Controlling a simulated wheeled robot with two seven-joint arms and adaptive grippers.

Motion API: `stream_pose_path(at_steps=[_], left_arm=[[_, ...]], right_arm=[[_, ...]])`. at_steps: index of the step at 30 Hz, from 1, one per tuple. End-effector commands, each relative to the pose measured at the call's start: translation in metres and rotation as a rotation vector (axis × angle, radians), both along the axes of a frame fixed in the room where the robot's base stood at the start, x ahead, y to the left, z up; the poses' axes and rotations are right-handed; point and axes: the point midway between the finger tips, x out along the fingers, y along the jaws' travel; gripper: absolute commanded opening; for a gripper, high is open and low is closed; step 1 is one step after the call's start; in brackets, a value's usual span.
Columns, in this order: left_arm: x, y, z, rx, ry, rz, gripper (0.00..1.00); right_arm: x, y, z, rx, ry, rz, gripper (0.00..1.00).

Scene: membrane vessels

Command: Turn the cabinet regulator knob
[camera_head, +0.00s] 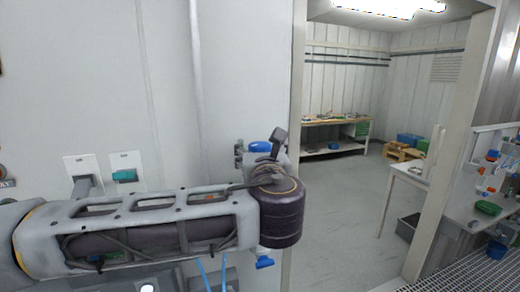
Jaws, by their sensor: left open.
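My left arm comes in from the left across the pale cabinet front. Its gripper (268,160) is open beyond the dark wrist, with one dark finger pointing up. A blue rounded part (260,147), which may be the regulator knob, shows just behind that finger. I cannot tell whether they touch. The wrist hides most of what is behind it. Another blue part (264,262) shows just below the wrist. A teal handle (124,175) sits on a white plate to the left, above my forearm. My right gripper is not in view.
A doorway right of the cabinet opens to a room with a workbench (335,121) and a wooden pallet (402,152) bearing crates. A white table (410,175) and a grey bin (408,226) stand near the right wall. The floor in the doorway is clear.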

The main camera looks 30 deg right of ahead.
Motion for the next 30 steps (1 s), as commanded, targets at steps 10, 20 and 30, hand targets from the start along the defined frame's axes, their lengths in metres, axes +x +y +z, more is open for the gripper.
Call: stream_pose_path(at_steps=[10,20,30], left_arm=[[0.0012,-0.0004,-0.0004,0.000,0.000,0.000,0.63],[0.0011,-0.0002,-0.0002,0.000,0.000,0.001,0.21],[0.0016,0.0003,-0.0001,-0.001,0.000,-0.019,0.21]], right_arm=[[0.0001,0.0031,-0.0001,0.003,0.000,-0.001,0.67],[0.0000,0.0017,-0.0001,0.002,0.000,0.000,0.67],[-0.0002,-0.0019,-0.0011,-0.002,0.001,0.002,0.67]])
